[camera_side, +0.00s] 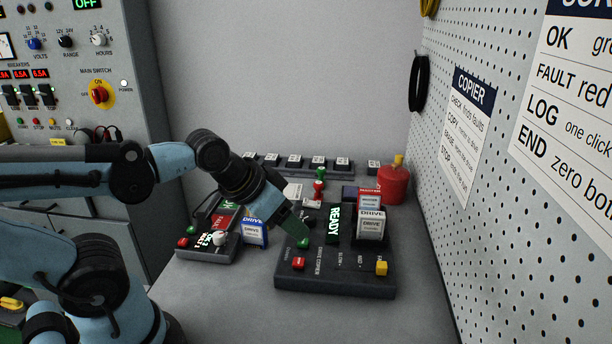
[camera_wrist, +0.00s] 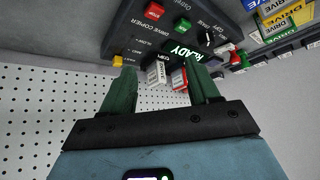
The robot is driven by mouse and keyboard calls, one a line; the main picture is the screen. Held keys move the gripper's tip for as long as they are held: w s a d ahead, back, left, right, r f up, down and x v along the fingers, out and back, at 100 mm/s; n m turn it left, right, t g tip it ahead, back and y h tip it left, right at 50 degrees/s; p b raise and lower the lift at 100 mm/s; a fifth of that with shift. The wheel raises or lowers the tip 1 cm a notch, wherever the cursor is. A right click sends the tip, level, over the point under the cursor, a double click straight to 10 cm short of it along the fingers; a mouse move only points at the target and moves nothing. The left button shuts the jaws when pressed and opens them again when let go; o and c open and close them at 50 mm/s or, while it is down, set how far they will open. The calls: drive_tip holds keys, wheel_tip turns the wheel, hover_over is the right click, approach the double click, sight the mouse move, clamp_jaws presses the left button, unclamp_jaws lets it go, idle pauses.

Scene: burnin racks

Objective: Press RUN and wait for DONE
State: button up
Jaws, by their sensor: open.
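The drive copier (camera_side: 335,283) is a dark box on the bench, and its display (camera_side: 334,223) reads READY. It carries a red button (camera_side: 299,263), a green button (camera_side: 303,243) and a yellow switch (camera_side: 381,267). I cannot read a RUN label. My gripper (camera_side: 296,233) has green fingers, apart and empty. In the side view its tips are over the copier near the green button; whether they touch is unclear. In the wrist view the red button (camera_wrist: 154,11) and green button (camera_wrist: 183,26) lie beyond the finger tips. A drive (camera_side: 371,225) stands upright in the copier.
A smaller box (camera_side: 209,245) with a lit display and buttons sits at left, a blue-labelled drive (camera_side: 254,233) beside it. A red canister (camera_side: 393,186) stands behind the copier. A pegboard wall (camera_side: 470,225) bounds the right, a power cabinet (camera_side: 100,60) the left. The bench front is clear.

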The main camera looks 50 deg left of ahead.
clamp_jaws()
idle(0.4)
idle(1.4)
